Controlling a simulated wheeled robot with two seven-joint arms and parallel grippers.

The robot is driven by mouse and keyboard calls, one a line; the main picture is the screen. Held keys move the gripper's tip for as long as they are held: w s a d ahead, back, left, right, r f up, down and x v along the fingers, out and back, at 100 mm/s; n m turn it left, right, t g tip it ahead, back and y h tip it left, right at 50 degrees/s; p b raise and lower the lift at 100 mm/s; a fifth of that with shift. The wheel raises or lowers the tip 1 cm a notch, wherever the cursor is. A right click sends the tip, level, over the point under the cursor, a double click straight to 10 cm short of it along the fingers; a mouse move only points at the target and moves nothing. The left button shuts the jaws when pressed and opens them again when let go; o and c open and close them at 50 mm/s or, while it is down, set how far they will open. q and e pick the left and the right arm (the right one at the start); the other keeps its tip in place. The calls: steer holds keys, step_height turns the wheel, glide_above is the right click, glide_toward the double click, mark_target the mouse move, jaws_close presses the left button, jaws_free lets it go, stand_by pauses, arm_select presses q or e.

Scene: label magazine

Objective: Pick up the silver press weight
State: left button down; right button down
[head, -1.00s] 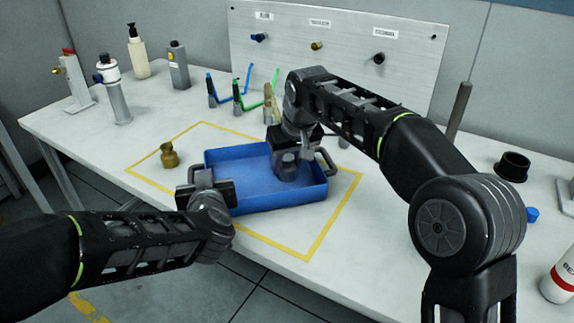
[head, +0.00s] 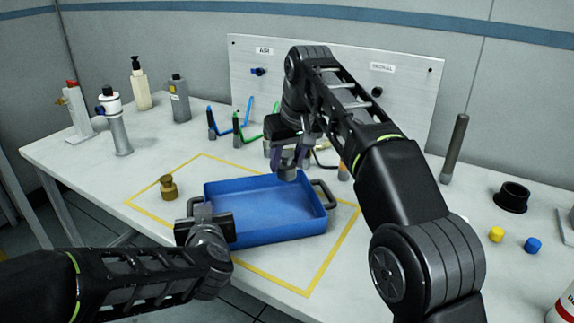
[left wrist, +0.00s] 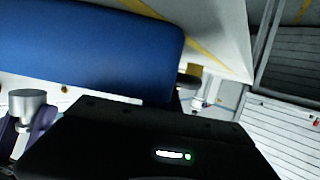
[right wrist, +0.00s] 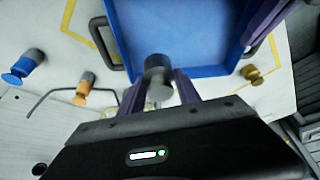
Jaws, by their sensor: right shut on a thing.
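The silver press weight (head: 287,172), a grey metal cylinder, is held between the purple fingers of my right gripper (head: 290,158). It hangs over the back right part of the blue tray (head: 265,240) and appears clear of its floor. The right wrist view shows the weight (right wrist: 158,72) between the fingers, with the tray beyond. It also shows at the left of the left wrist view (left wrist: 28,103). My left gripper (head: 205,226) is at the tray's left handle (head: 197,206). Its fingers are hidden, so I cannot tell whether they grip the handle.
A brass weight (head: 168,188) stands left of the tray, inside the yellow outline. Blue and green hooks (head: 240,126) stand behind the tray.

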stand_by(0.6)
arm_select(q)
steer(key=c, duration=1.6)
jaws_free()
steer(key=shift+o, duration=0.2)
steer(key=shift+s, duration=0.1)
steer(key=v, duration=1.1)
steer(key=shift+s+r, duration=0.15)
steer(key=shift+s, duration=0.2)
